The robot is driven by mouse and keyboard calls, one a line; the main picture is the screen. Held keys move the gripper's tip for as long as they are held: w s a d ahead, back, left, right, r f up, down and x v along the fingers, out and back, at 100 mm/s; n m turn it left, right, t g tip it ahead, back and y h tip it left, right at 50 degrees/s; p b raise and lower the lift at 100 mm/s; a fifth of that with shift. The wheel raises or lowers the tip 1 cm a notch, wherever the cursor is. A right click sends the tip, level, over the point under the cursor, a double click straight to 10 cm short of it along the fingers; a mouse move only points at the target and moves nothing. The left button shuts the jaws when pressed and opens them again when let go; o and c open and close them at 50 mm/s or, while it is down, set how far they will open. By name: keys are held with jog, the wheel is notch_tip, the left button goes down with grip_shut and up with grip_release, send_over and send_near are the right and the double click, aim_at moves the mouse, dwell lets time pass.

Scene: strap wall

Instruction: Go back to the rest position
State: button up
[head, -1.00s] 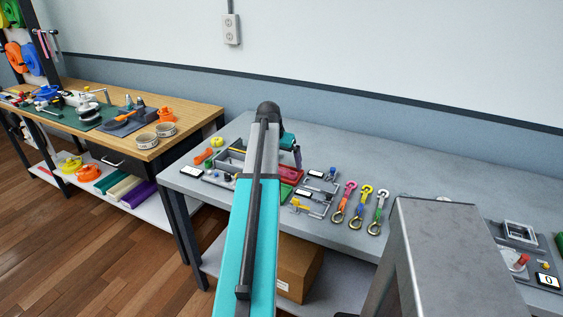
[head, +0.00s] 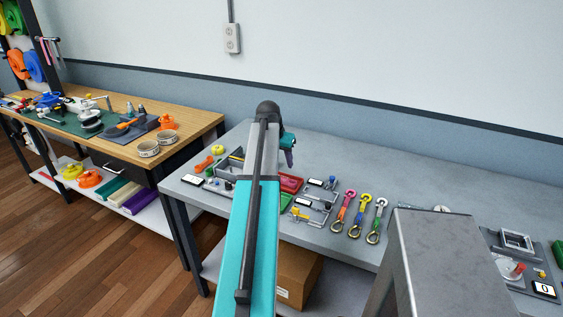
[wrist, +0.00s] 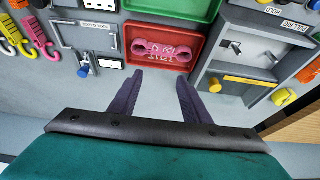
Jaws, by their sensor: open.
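My gripper (wrist: 159,95) is open and empty in the wrist view, its two dark fingers apart above the grey bench. Ahead of the fingers lies a red tray (wrist: 185,58) holding a pink strap piece (wrist: 160,51). In the head view my arm reaches out over the bench, and the gripper (head: 289,158) is small and partly hidden at its far end. The red tray (head: 291,184) shows just below it there.
The grey bench (head: 425,170) carries hooks with straps (head: 360,215) and a grey fixture on the right. A green tray (wrist: 190,8) lies beyond the red one. A wooden workbench (head: 190,125) stands left. The bench's back strip is clear.

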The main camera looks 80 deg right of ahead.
notch_tip(320, 180, up, 2)
jog(key=shift+r+p, duration=0.1)
jog(key=shift+p, duration=0.4)
jog(key=c, duration=0.7)
jog(key=shift+r+p, duration=0.3)
jog(key=shift+r, duration=0.15)
jog(key=shift+c, duration=0.7)
jog(key=shift+r+p, duration=0.35)
jog(key=shift+r, duration=0.3)
